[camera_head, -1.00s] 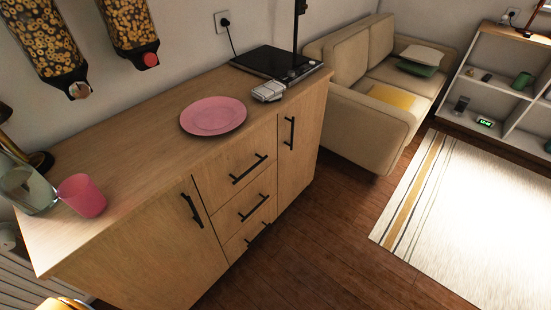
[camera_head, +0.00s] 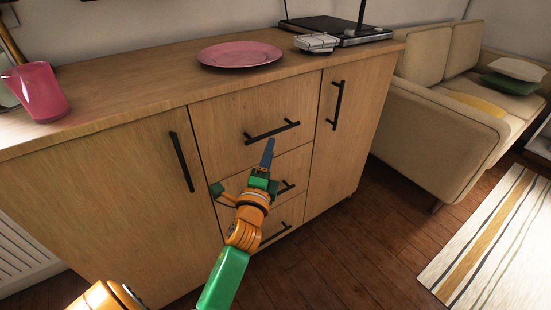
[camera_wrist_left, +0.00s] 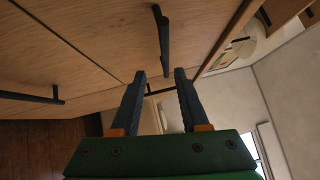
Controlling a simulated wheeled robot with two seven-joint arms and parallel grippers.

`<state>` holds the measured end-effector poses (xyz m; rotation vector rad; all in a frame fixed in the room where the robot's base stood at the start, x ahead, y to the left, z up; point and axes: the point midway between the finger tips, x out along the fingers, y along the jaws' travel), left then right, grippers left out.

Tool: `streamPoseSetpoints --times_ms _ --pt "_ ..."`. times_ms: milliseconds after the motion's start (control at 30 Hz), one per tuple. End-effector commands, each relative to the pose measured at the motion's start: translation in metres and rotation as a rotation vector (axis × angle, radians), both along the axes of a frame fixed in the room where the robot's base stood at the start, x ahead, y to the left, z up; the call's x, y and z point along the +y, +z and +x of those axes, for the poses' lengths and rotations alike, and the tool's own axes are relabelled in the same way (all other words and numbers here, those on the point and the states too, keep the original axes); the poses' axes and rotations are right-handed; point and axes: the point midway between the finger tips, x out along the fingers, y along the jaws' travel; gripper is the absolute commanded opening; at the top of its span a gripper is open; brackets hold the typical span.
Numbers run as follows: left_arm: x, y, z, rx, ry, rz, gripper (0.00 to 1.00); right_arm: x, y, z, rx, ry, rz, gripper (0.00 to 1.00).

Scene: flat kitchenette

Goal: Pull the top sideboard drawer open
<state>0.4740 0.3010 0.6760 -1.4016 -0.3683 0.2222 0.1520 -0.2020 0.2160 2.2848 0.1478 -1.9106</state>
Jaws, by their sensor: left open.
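The wooden sideboard (camera_head: 110,160) has a stack of drawers between two doors. The top drawer (camera_head: 225,120) looks shut, and its black bar handle (camera_head: 272,132) runs across its front. My left gripper (camera_head: 268,150) is in front of the drawers, its dark fingers just below that handle in the picture. In the left wrist view, the open fingers of the gripper (camera_wrist_left: 160,76) have nothing between them that I can see held. The top drawer handle (camera_wrist_left: 162,42) lies ahead of the tips there, apart from them. My right gripper is out of view.
The middle drawer handle (camera_head: 287,187) is partly behind my gripper. Door handles (camera_head: 181,161) and (camera_head: 337,105) stand either side. A sofa (camera_head: 440,130) stands right; the wooden floor (camera_head: 360,240) is clear.

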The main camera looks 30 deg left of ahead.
Motion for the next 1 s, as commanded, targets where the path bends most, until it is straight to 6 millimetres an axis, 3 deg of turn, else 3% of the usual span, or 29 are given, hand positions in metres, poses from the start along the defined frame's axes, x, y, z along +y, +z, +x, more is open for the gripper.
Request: streamPoseSetpoints --times_ms 400,667,833,867,1000 --pt "0.026 0.017 0.059 -0.014 0.009 0.023 0.45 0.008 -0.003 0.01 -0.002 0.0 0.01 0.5" --pt "0.028 0.018 0.063 -0.012 0.009 0.021 0.45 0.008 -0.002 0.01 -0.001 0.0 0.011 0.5" --pt "0.027 0.018 0.063 -0.012 0.007 0.02 0.04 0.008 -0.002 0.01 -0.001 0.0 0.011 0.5" --pt "0.027 0.017 0.063 -0.012 0.007 0.02 0.0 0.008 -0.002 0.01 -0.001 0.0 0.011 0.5" --pt "0.027 0.017 0.063 -0.012 0.007 0.02 0.0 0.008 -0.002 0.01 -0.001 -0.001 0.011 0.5"
